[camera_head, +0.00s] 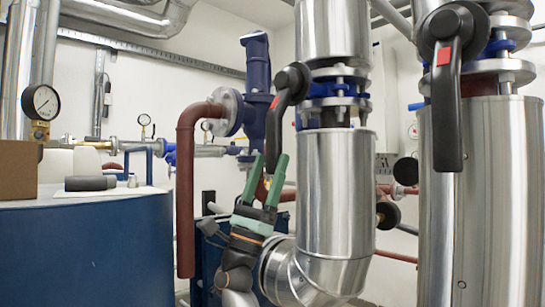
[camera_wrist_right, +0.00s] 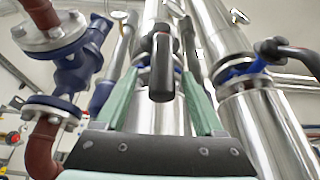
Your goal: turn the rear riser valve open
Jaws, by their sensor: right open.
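The rear riser valve's black lever (camera_head: 278,115) with a red mark hangs down, tilted slightly, beside the blue valve body (camera_head: 338,89) on the middle silver riser. My left gripper is not in view.
A second black lever (camera_head: 447,110) with a red mark hangs on the nearer riser (camera_head: 480,200) at the right. A dark red pipe (camera_head: 186,190) stands left of my right gripper. A blue tank (camera_head: 85,255) with a brown box (camera_head: 18,169) is at the left.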

